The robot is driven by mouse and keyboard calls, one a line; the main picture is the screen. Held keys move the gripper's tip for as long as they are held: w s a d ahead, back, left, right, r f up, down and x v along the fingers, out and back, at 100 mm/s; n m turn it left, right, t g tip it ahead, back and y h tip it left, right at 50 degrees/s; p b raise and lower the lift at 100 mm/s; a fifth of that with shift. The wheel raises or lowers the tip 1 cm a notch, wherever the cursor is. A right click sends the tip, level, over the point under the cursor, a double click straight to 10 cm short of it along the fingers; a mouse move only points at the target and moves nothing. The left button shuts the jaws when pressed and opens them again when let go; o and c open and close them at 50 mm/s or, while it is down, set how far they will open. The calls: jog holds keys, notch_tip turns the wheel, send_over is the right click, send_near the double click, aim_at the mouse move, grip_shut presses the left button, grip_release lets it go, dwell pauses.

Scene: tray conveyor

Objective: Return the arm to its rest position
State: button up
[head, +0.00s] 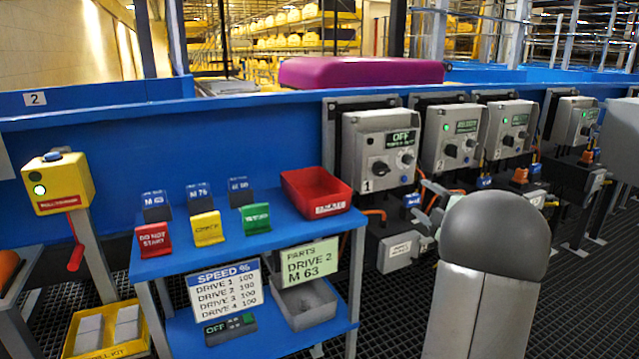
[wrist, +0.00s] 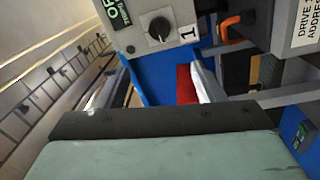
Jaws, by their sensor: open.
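My arm (head: 485,265) rises in the right front of the head view, its dark rounded joint in front of the drive row. My gripper (wrist: 155,122) shows in the wrist view as a dark bar and a grey-green body across the bottom. It is open, with nothing seen held in it. In the wrist view it faces drive box 1 (wrist: 160,28), tilted in the picture and apart from it. In the head view the arm hides most of what lies behind it, so the fingertips are not clear.
A blue stand (head: 228,258) holds coloured cards and a red bin (head: 315,192). Its lower shelf has a grey bin (head: 304,304). Drive boxes (head: 378,150) line the blue conveyor (head: 240,125). A yellow box with a red lever (head: 58,182) stands left. A magenta case (head: 360,72) is behind.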

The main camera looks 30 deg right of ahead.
jog(key=w+a+r+m+g+h+p, duration=0.2)
jog(key=w+a+r+m+h+p, duration=0.2)
jog(key=a+r+m+p, duration=0.4)
jog(key=s+a+r+m+g+h+p, duration=0.1)
jog(key=s+a+r+m+g+p, duration=0.2)
jog(key=a+p, duration=0.45)
jog(key=s+a+r+m+g+y+p, duration=0.1)
jog(key=s+a+g+p, duration=0.5)
jog(key=s+a, duration=0.7)
jog(key=s+a+r+m+g+y+p, duration=0.1)
jog(key=s+a+m+g+y+p, duration=0.2)
jog(key=s+a+g+p, duration=0.4)
jog(key=s+a+y+p, duration=0.1)
jog(key=s+a+p, duration=0.1)
jog(key=s+a, duration=0.4)
jog(key=shift+a+r, duration=0.3)
jog(key=shift+a, duration=0.35)
